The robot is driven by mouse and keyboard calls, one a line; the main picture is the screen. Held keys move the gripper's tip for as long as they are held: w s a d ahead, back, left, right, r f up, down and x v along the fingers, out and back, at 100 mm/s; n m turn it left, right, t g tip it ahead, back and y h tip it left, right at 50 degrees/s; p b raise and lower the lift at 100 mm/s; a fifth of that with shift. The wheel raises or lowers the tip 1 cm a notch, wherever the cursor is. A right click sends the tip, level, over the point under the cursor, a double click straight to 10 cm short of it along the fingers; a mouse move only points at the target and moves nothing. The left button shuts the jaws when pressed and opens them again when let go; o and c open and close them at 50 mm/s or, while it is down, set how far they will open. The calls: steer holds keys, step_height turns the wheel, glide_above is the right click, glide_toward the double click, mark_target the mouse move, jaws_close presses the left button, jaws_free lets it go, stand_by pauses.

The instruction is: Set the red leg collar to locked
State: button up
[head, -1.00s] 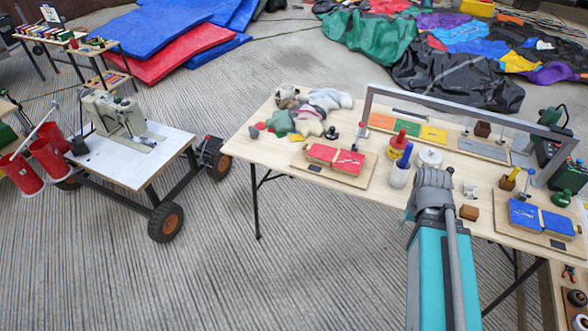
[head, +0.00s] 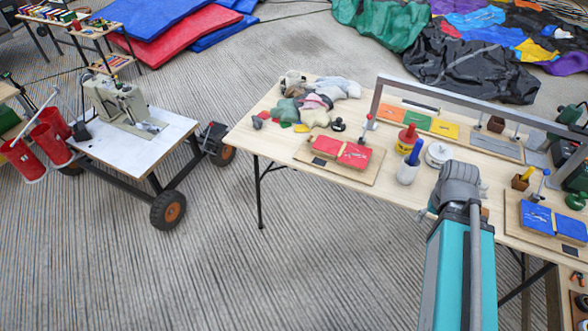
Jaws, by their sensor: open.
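I cannot clearly identify the red leg collar. A small red part (head: 369,118) shows on a thin upright beside the left leg of the grey frame on the workbench, but it is too small to name or to read its setting. My arm's grey wrist (head: 460,185) is over the bench's front edge, right of the blue-topped white holder. The gripper's fingers are hidden behind it. The wrist also hides part of the bench.
The wooden workbench (head: 270,145) carries red pads (head: 340,150), blue pads (head: 545,220), a red-and-yellow pot (head: 407,138) and a cloth pile (head: 315,100). A wheeled cart (head: 120,150) stands left. Ribbed floor between cart and bench is clear.

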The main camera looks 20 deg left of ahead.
steer(key=w+a+f+m+t+h+b, duration=0.1)
steer(key=w+a+f+t+h+b, duration=0.15)
steer(key=w+a+f+b, duration=0.5)
steer(key=w+a+f+m+t+h+b, duration=0.1)
steer(key=w+a+f+t+h+b, duration=0.2)
steer(key=f+b, duration=0.7)
steer(key=w+a+f+m+t+h+b, duration=0.1)
steer(key=w+a+f+t+b, duration=0.1)
steer(key=w+a+f+b, duration=0.75)
steer(key=s+a+f+n+t+y+b, duration=0.1)
steer(key=a+t+b, duration=0.4)
steer(key=a+b, duration=0.6)
steer(key=s+a+f+n+t+y+b, duration=0.1)
steer(key=a+f+t+y+b, duration=0.2)
steer(key=a+b, duration=0.9)
steer(key=a+t+y, duration=0.1)
steer(key=a+t, duration=0.1)
steer(key=a, duration=0.7)
steer(key=shift+s+f, duration=0.25)
steer(key=shift+f, duration=0.05)
steer(key=shift+w+t, duration=0.15)
steer(key=shift+t, duration=0.1)
steer(key=w, duration=0.9)
steer(key=w+d, duration=0.1)
steer(key=w, duration=0.3)
steer(key=shift+w, duration=0.25)
steer(key=shift+c, duration=0.2)
